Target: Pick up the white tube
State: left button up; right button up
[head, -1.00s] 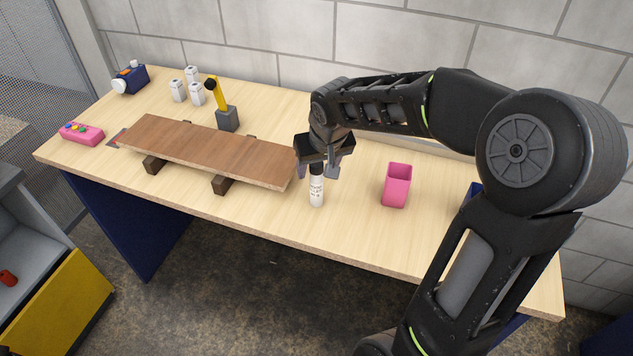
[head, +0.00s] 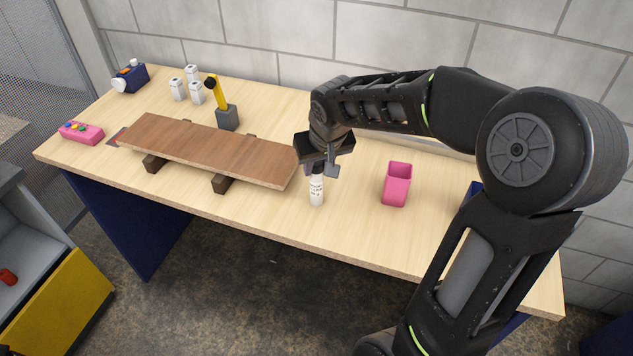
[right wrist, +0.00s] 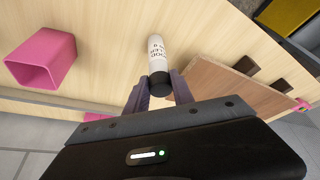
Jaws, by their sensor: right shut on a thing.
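The white tube (head: 316,191) has a dark cap and printed lettering. It stands upright on the table, right of the brown board. My right gripper (head: 318,170) is above it with its fingers shut on the tube's dark cap end. In the right wrist view the white tube (right wrist: 157,52) shows between the two fingers of my right gripper (right wrist: 158,88), which sit on either side of the dark cap. My left gripper is not in view.
A brown board (head: 205,150) lies on dark blocks to the left. The table's front edge is close.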

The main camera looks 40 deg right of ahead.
grip_shut()
dwell(0.6)
notch_tip(320, 180, up, 10)
jog(key=shift+r+b, duration=0.1)
jog(key=shift+b, duration=0.55)
dwell(0.6)
